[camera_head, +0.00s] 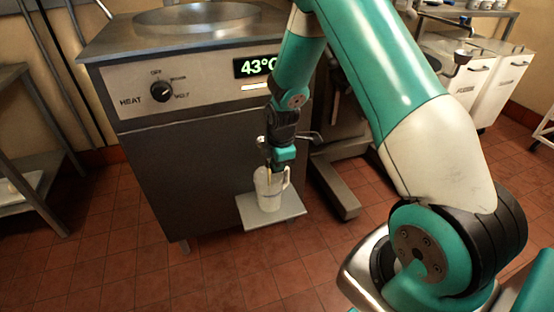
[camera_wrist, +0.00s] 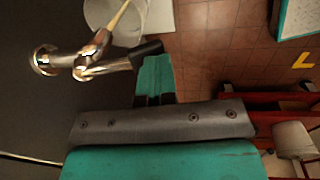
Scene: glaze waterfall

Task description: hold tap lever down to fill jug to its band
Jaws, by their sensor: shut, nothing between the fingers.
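The white jug (camera_head: 270,190) stands upright on a small grey shelf (camera_head: 240,207) at the machine's front, its handle to the right. In the wrist view, part of the jug (camera_wrist: 100,12) shows at the top. The metal tap (camera_wrist: 98,45) has a lever with a black grip (camera_wrist: 147,53). A thin tan stream runs from the tap towards the jug. My gripper (camera_head: 285,154) is shut and empty just above the jug. In the wrist view, its teal fingertips (camera_wrist: 155,68) are against or very close to the black grip. The jug's band and liquid level cannot be made out.
The steel machine (camera_head: 165,160) has a heat knob (camera_head: 161,91) and a display (camera_head: 258,66) reading 43°C. A metal rack (camera_head: 35,150) stands at the left. White bins (camera_head: 490,80) stand at the back right. Tiled floor in front is clear.

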